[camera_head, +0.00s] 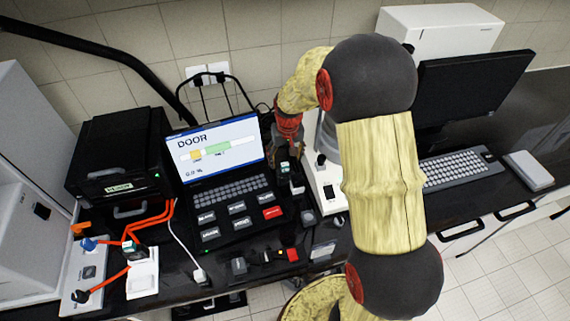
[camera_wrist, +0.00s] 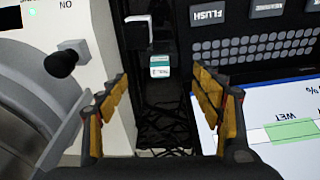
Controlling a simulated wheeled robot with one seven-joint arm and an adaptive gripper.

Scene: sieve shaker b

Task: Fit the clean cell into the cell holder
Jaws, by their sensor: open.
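My gripper (camera_wrist: 160,112) is open and empty, its yellow-padded fingers spread wide above a narrow dark strip between the screen device and a white instrument. Ahead of the fingertips in the wrist view is a small dark piece with a green-and-white label (camera_wrist: 159,66), possibly the clean cell. It also shows in the head view (camera_head: 284,166), just below my gripper. Beside it is a small white-topped dark block (camera_wrist: 138,31). Neither is between the fingers. I cannot tell for certain which piece is the cell holder. In the head view my arm hides part of the bench.
The screen device (camera_head: 222,160) reads DOOR and stands left of my gripper. The white instrument (camera_head: 326,185) with a black knob (camera_wrist: 62,63) is close on the other side. A black box (camera_head: 118,160), orange tubes (camera_head: 150,221) and a white stand (camera_head: 142,280) are at left.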

